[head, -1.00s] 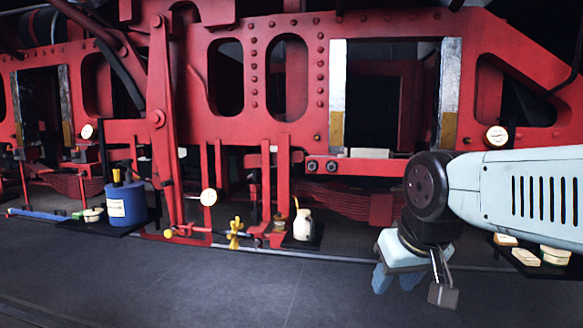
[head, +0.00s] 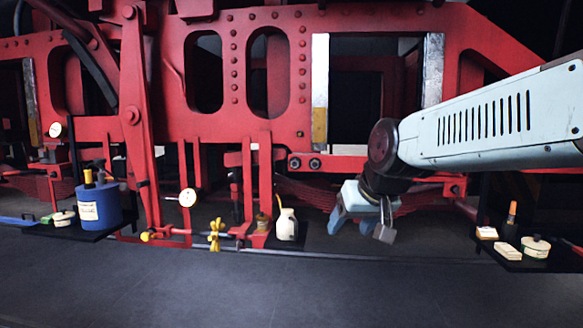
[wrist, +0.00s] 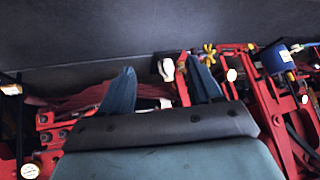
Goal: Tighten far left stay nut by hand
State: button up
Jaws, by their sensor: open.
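My gripper (head: 361,222) is open and empty in the head view, its blue fingers pointing down in front of the red locomotive frame. Two dark nuts sit on a red bar to its upper left, a left one (head: 295,163) and a right one (head: 315,164). I cannot tell for sure which nut is the far left stay nut. My gripper is apart from both. In the wrist view the open fingers (wrist: 163,80) reach toward the red frame. Small dark nuts (wrist: 45,118) on red brackets show left of the fingers there.
A white bottle (head: 287,225), a yellow valve handle (head: 215,235) and a round gauge (head: 187,198) stand left of my gripper. A blue drum (head: 98,208) is farther left. A black tray (head: 515,265) with small containers is at the right. The grey floor in front is clear.

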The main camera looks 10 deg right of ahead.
jog(key=w+r+t, duration=0.3)
jog(key=w+r, duration=0.1)
jog(key=w, duration=1.2)
jog(key=m+t+h, duration=0.4)
jog(key=t+h, duration=0.3)
send_near(294, 165)
jog(key=x, duration=0.9)
jog(key=shift+d, duration=0.1)
jog(key=c, duration=1)
